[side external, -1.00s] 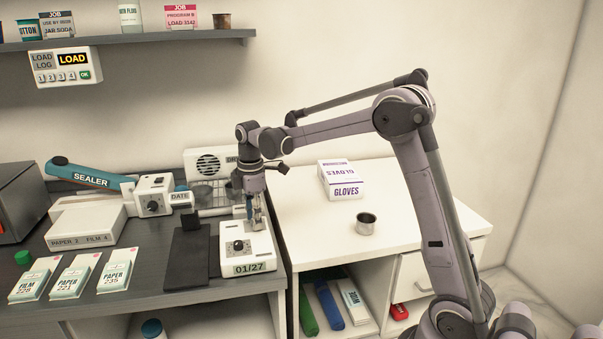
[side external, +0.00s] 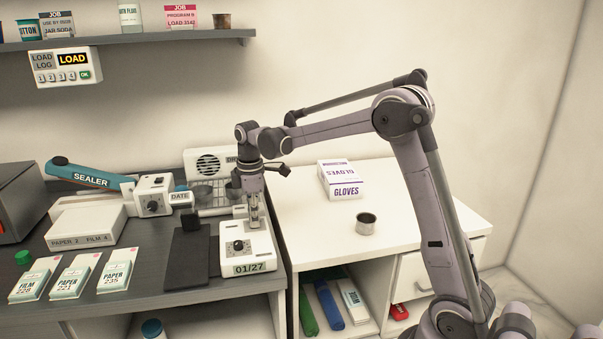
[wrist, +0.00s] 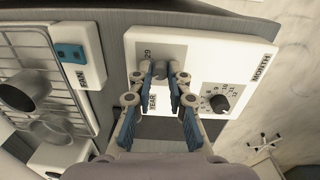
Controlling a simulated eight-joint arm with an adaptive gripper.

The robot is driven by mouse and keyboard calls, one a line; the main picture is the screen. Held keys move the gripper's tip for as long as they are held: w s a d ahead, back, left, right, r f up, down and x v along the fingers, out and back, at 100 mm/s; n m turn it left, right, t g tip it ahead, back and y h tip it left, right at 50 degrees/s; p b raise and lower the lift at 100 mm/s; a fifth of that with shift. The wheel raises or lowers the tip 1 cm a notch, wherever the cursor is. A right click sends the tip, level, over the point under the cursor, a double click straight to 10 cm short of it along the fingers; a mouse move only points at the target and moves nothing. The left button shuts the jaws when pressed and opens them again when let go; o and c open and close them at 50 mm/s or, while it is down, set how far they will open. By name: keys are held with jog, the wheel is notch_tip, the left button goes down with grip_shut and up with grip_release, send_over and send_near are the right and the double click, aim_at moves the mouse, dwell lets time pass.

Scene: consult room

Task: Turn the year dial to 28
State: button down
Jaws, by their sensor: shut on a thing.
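The white date unit (side external: 262,258) sits at the front right of the dark counter, its display (side external: 250,267) reading 01/27. It also shows in the wrist view (wrist: 205,60), with YEAR and MONTH labels. The year dial (wrist: 160,71) is a small grey knob, mostly covered by my fingers; a 29 marking shows beside it. My gripper (side external: 254,224) points down over the rear of the unit. In the wrist view my gripper (wrist: 160,75) is shut with a finger on each side of the year dial. The black month dial (wrist: 220,103) stands apart, beside the fingers.
A black pad (side external: 188,255) lies left of the unit. A wire rack (side external: 213,192) and a boxed device with a round grille are behind. A metal cup (side external: 366,223) and a gloves box (side external: 341,180) stand on the white cabinet to the right.

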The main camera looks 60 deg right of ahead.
jog(key=m, duration=0.7)
dwell(0.6)
jog(key=shift+f, duration=0.1)
jog(key=c, duration=1.3)
grip_release()
jog(key=r, duration=1.2)
jog(key=shift+a, duration=0.2)
